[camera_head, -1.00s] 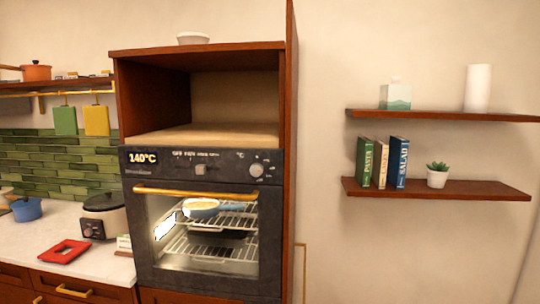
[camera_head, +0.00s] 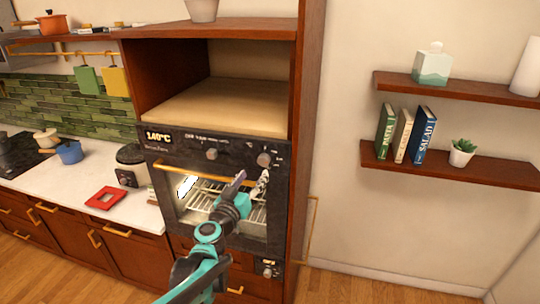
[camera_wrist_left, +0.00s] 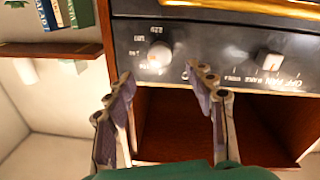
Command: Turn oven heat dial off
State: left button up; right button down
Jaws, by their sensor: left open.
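The oven (camera_head: 160,190) is built into a brown wooden cabinet, and its lit display (camera_head: 158,137) reads 140°C. The round heat dial (camera_head: 264,159) is at the right end of the dark control panel; in the left wrist view the dial (camera_wrist_left: 157,56) appears upside down with numbers around it. A second knob (camera_head: 211,154) is near the panel's middle, by the OFF and FAN lettering in the wrist view (camera_wrist_left: 271,62). My left gripper (camera_head: 251,181) is open and empty, in front of the oven just below the heat dial. The dial lies beyond its fingertips (camera_wrist_left: 163,76), apart from them.
A gold handle (camera_head: 180,170) crosses the oven door below the panel. An open cabinet niche (camera_head: 210,105) is above the oven. A counter (camera_head: 75,193) with a cooker (camera_head: 132,166) and red frame (camera_head: 105,198) is at left. Wall shelves (camera_head: 440,164) are at right.

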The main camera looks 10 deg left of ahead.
aim_at(263, 162)
pick_arm(q)
jog(key=w, duration=0.7)
jog(key=shift+d, duration=0.35)
jog(key=c, duration=1.2)
